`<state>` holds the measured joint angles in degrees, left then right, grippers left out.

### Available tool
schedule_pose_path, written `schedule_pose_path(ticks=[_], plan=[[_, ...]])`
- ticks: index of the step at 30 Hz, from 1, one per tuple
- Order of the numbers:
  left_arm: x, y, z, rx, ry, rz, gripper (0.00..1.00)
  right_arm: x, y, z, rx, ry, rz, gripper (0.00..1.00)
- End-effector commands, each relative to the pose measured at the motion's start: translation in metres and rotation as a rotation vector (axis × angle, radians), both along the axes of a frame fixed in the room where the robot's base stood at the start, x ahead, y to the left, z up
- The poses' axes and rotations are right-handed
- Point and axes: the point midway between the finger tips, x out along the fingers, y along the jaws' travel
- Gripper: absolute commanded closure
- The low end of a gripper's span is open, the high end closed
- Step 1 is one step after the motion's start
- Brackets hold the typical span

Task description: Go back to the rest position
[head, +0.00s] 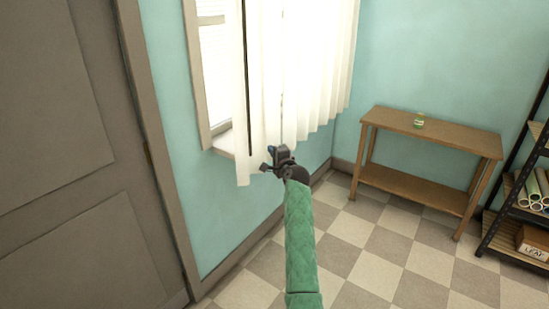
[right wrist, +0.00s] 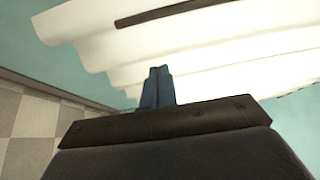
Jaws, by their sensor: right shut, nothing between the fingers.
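My right arm, in a green quilted sleeve, reaches up from the bottom of the head view. Its dark right gripper (head: 267,160) is in front of the lower edge of the white curtain (head: 318,75). In the right wrist view the two bluish fingers of the gripper (right wrist: 157,88) are together, with nothing between them. The curtain (right wrist: 210,45) fills the space beyond the fingers. I cannot tell whether they touch the cloth. My left gripper is not in view.
A window (head: 213,70) is behind the curtain. A grey door (head: 60,150) stands at the left. A wooden table (head: 455,138) with a small green-labelled jar (head: 419,120) is at the right, next to a black shelf rack (head: 500,222). The checkered floor (head: 380,255) between is clear.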

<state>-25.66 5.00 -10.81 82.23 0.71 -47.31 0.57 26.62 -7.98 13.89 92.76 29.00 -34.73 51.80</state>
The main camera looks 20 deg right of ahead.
Motion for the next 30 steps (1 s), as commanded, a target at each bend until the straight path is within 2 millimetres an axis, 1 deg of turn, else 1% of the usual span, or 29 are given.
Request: schedule_pose_path(ticks=[1,3,7,11,14,16,20,22,24,26,27,29,30], plan=[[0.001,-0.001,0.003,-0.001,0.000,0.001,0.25,-0.006,0.000,-0.002,0.000,-0.001,0.000,1.00],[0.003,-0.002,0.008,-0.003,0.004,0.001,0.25,-0.011,-0.001,-0.001,0.001,-0.001,0.000,1.00],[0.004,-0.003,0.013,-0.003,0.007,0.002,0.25,-0.016,-0.002,0.000,-0.013,-0.002,0.000,1.00],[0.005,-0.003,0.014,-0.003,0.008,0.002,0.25,-0.017,-0.001,-0.001,-0.112,-0.007,0.006,1.00],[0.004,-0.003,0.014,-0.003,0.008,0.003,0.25,-0.017,0.000,-0.008,-0.274,0.004,0.015,1.00],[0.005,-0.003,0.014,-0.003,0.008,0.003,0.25,-0.016,0.000,-0.019,-0.412,0.025,0.023,1.00],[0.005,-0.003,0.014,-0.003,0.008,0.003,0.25,-0.010,0.019,-0.042,-0.680,0.070,0.076,1.00],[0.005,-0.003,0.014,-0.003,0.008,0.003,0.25,-0.008,0.032,-0.059,-0.839,0.099,0.117,1.00],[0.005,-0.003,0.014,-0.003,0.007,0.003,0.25,-0.015,0.041,-0.094,-0.966,0.142,0.165,1.00],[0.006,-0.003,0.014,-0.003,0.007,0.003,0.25,-0.022,0.047,-0.119,-1.042,0.170,0.200,1.00],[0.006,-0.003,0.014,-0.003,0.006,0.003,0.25,-0.027,0.051,-0.137,-1.086,0.190,0.223,1.00],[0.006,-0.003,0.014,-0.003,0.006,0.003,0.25,-0.037,0.056,-0.165,-1.146,0.220,0.261,1.00],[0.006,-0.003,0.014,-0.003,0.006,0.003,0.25,-0.045,0.058,-0.184,-1.182,0.241,0.286,1.00]])
